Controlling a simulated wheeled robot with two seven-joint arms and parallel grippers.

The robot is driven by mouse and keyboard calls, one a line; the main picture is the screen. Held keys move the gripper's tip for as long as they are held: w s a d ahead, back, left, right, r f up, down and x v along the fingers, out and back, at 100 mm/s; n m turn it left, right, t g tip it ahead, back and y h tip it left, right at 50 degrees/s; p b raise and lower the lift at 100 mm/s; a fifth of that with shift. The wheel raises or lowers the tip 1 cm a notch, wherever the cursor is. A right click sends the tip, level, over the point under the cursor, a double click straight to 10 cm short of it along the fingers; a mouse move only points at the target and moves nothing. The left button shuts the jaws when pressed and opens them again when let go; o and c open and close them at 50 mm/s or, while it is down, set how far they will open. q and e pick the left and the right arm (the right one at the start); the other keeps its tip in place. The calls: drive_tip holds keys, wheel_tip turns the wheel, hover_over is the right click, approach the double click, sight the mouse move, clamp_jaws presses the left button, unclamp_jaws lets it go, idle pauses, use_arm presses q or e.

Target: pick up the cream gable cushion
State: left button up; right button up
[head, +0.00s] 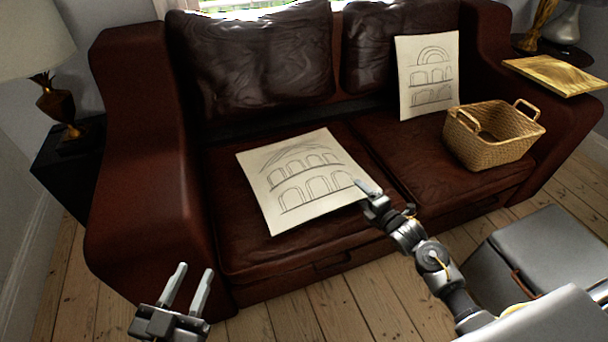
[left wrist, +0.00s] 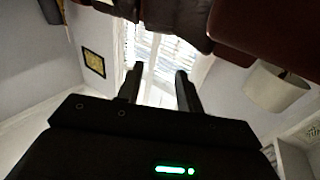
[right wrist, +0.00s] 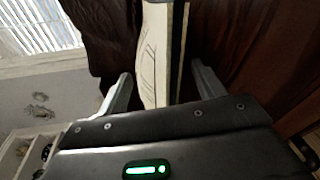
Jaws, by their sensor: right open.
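The cream gable cushion (head: 300,178), printed with a pediment over two rows of arches, lies flat on the sofa's left seat. My right gripper (head: 372,190) is at its near right corner, jaws open. In the right wrist view the cushion (right wrist: 155,50) shows edge-on between the two open fingers; whether either finger touches it I cannot tell. My left gripper (head: 187,290) is open and empty, low in front of the sofa's left end. The left wrist view shows its fingers apart (left wrist: 159,72) with nothing between them.
A second cream cushion (head: 428,75) with a round arch leans on the sofa's (head: 130,170) right backrest. A wicker basket (head: 495,140) stands on the right seat. A wooden board (head: 555,75) lies on the right armrest. A lamp (head: 60,105) stands at left.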

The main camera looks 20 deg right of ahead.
sight(351, 186)
drive_tip(key=shift+a+b+x, duration=0.15)
drive_tip(key=shift+b+x, duration=0.2)
drive_tip(key=shift+x, duration=0.85)
drive_tip(key=shift+a+b+x, duration=0.15)
drive_tip(key=shift+b+x, duration=0.2)
drive_tip(key=shift+x, duration=0.85)
drive_tip(key=shift+w+a, duration=0.1)
drive_tip(key=shift+w, duration=0.15)
use_arm(q)
drive_tip(key=r+h, duration=0.1)
drive_tip(key=r+t+h, duration=0.1)
drive_tip(key=r, duration=0.1)
drive_tip(key=s+d+r+t+h, duration=0.1)
drive_tip(key=shift+s+d+r+m, duration=0.1)
drive_tip(key=shift+r+m, duration=0.05)
drive_tip(key=shift+m, duration=0.25)
use_arm(e)
drive_tip(key=c, duration=1.2)
drive_tip(key=shift+r, duration=0.1)
drive_tip(key=shift+c, duration=0.9)
drive_tip(key=shift+r, duration=0.15)
